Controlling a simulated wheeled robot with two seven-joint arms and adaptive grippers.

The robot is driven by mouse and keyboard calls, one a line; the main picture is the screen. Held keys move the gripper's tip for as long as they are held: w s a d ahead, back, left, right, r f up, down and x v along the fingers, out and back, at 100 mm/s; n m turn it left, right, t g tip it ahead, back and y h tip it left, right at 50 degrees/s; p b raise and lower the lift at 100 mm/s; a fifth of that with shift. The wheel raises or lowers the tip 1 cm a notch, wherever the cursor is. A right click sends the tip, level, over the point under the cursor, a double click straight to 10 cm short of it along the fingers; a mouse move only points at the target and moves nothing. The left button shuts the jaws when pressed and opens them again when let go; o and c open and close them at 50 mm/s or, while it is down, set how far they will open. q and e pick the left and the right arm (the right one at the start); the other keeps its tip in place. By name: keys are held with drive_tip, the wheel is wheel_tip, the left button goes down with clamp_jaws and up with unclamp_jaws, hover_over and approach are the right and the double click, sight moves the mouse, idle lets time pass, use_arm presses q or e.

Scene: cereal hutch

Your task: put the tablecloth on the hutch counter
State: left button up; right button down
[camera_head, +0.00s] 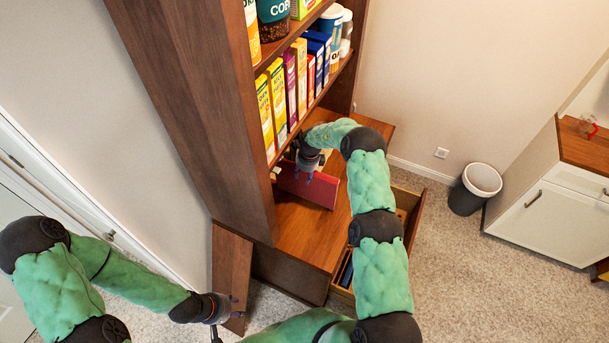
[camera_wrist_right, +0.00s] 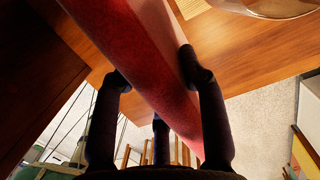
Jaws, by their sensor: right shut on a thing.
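The tablecloth (camera_head: 318,190) is a red, flat, folded-looking piece at the hutch counter (camera_head: 312,236), below the cereal shelf. My right gripper (camera_head: 305,172) is shut on it from above. In the right wrist view the red cloth (camera_wrist_right: 150,70) runs between my dark fingers (camera_wrist_right: 155,85), close to wooden surfaces. I cannot tell whether its lower edge touches the counter. My left gripper (camera_head: 228,318) is low at the left, beside a wooden door panel (camera_head: 230,268) and away from the cloth. Its fingers are too small to judge.
Cereal boxes (camera_head: 283,97) line the shelf above the counter. An open drawer (camera_head: 405,205) projects below the counter's right side. A glass rim (camera_wrist_right: 270,8) shows in the wrist view.

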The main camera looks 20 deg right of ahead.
drive_tip(key=shift+w+d+f, duration=0.1)
drive_tip(key=shift+f, duration=0.2)
drive_tip(key=shift+f, duration=0.15)
drive_tip(key=c, duration=0.7)
unclamp_jaws()
drive_tip(key=shift+s+d+r+b, duration=0.1)
drive_tip(key=shift+s+r, duration=0.05)
drive_tip(key=shift+r, duration=1.1)
drive_tip(key=shift+s+d+r+b, duration=0.1)
drive_tip(key=shift+s+r+b, duration=0.1)
drive_tip(key=shift+r, duration=1.1)
drive_tip(key=shift+s+d+r+b, duration=0.1)
drive_tip(key=shift+s+r, duration=0.05)
drive_tip(key=shift+r, duration=1.1)
